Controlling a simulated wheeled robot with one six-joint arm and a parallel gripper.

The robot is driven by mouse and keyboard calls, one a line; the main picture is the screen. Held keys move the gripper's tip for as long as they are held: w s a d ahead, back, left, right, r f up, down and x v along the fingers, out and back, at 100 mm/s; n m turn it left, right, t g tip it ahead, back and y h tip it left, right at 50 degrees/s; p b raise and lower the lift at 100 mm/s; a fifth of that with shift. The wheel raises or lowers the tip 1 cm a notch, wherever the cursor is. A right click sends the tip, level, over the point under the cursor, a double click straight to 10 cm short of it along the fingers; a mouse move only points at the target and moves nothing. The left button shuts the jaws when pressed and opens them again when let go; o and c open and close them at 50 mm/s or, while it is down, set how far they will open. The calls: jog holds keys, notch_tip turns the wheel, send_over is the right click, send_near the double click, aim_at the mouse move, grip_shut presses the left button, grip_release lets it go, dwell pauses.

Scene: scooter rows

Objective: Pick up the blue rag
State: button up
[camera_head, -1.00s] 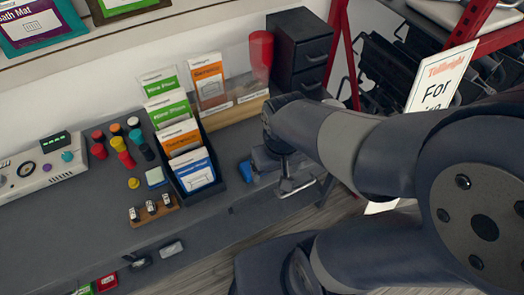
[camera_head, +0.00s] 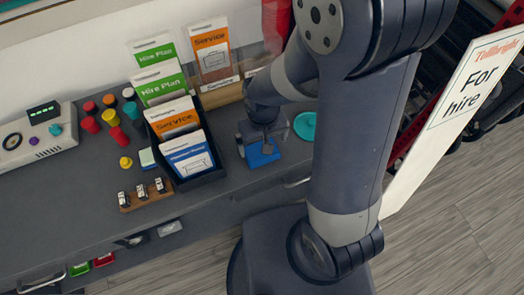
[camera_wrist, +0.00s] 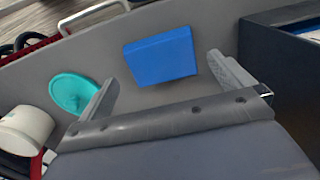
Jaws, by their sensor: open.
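The blue rag (camera_head: 262,153) lies flat on the grey counter, right of the leaflet holder. It also shows in the wrist view (camera_wrist: 160,57) as a plain blue folded block just beyond and between my fingers. My gripper (camera_wrist: 167,90) is open and empty, with one finger on each side of the rag's line. In the head view my gripper (camera_head: 262,140) is above the rag and hides part of it. I cannot tell the exact gap between the fingertips and the rag.
A teal disc (camera_head: 305,126) lies close to the right of the rag. The dark leaflet holder (camera_head: 205,174) stands close on the left. A "For hire" sign (camera_head: 465,90) stands at the right. The counter's front edge is near the rag.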

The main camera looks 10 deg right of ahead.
jog(key=shift+w+a+f, duration=0.1)
jog(key=shift+f, duration=1.2)
jog(key=shift+w+f, duration=0.1)
jog(key=shift+f, duration=1.15)
jog(key=c, duration=0.7)
notch_tip(320, 180, up, 10)
jog(key=shift+p, duration=0.45)
